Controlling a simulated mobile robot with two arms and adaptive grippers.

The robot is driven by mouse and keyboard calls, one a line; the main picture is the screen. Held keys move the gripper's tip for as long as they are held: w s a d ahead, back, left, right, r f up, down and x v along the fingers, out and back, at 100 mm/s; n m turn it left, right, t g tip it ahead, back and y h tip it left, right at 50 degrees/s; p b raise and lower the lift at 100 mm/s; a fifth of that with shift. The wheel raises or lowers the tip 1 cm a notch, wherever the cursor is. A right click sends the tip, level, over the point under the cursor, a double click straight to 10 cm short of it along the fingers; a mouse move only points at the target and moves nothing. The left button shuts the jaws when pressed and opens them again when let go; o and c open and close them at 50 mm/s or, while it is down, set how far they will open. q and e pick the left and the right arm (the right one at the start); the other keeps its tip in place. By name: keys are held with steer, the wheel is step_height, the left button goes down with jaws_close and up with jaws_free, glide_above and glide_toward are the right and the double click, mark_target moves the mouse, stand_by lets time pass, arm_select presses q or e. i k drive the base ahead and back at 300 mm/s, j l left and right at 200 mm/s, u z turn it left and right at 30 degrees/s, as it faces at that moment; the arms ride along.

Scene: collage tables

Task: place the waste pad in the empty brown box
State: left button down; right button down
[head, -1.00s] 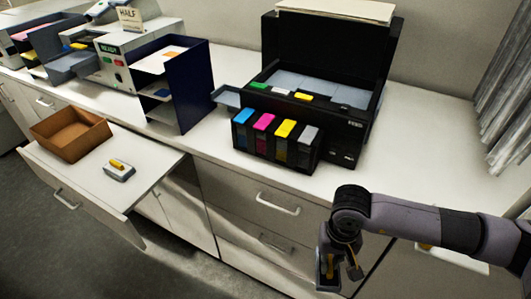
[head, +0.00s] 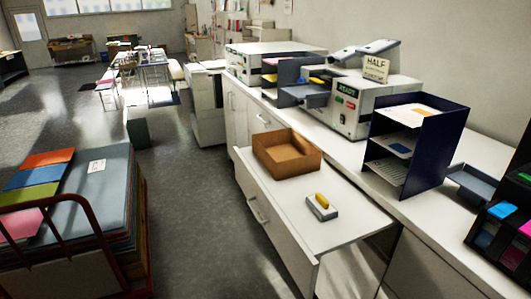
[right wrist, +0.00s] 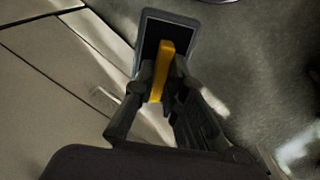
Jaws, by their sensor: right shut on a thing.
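The waste pad (right wrist: 180,25), a dark slab with a grey rim, shows in the right wrist view. It has an upright yellow grip (right wrist: 162,72). My right gripper (right wrist: 163,88) is shut on this yellow grip, with the pad beyond the fingertips over the grey floor. The brown box (head: 283,165) is open-topped and looks empty. It sits on the pulled-out white surface in the middle of the head view. Neither gripper shows in the head view now, and my left gripper is in no view.
A light grey pad with a yellow grip (head: 322,208) lies right of the box on the white pull-out surface (head: 345,240). A navy tray rack (head: 412,145) and a grey machine (head: 350,105) stand on the counter behind. A red-framed cart (head: 75,232) with coloured sheets stands left. Open floor lies between.

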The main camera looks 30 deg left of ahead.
mark_target(284, 159)
steer(key=i+j, duration=0.1)
steer(key=j, duration=1.9)
steer(key=i+j, duration=0.15)
steer(key=j, duration=0.8)
